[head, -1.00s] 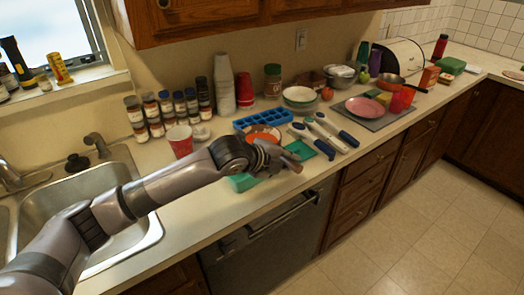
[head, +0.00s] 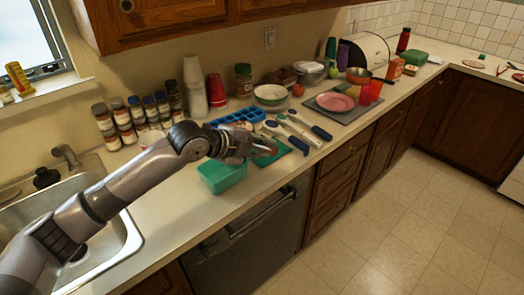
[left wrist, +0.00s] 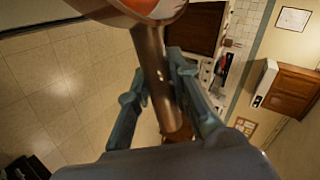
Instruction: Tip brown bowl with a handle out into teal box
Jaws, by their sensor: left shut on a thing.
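The teal box (head: 222,177) stands open near the counter's front edge. My left gripper (head: 246,148) is above and just behind it to the right in the head view. In the left wrist view, my left gripper (left wrist: 162,95) is shut on the brown handle (left wrist: 153,72) of the bowl. The bowl (left wrist: 143,8) shows at the top edge there, with orange and white on it, and is mostly cut off. In the head view the bowl is hidden behind the gripper and arm, so its tilt and contents cannot be told. My right gripper is not in view.
A flat teal piece (head: 272,153) lies right of the box, with blue-handled utensils (head: 300,130) beyond. A blue tray (head: 238,118), stacked cups (head: 194,88) and spice jars (head: 120,122) stand behind. The sink (head: 95,215) is at left.

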